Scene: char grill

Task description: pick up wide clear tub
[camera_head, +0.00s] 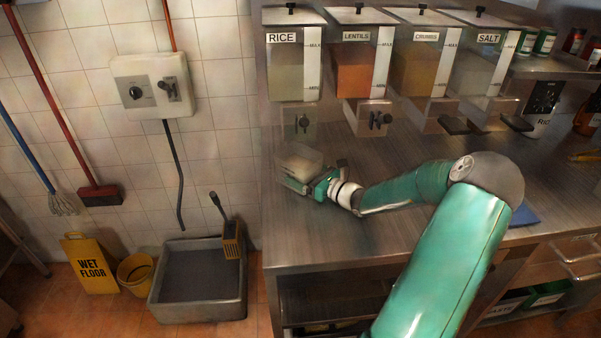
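A wide clear tub (297,160) is at the left end of the steel counter, below and in front of the rice dispenser. It is see-through, and its near side is partly covered by my gripper. My gripper (309,183) is at the tub's near right side, with its fingers against or around the wall. The fingers are small and partly hidden, so I cannot tell if they are closed on the tub. I cannot tell whether the tub rests on the counter or is slightly raised.
Dispensers for rice (286,75), lentils (357,75), crumbs (420,70) and salt (482,65) line the counter's back. The steel counter (310,237) is bare in front of my gripper. A blue item (523,215) lies at the right. A sink basin (198,303) stands on the floor left.

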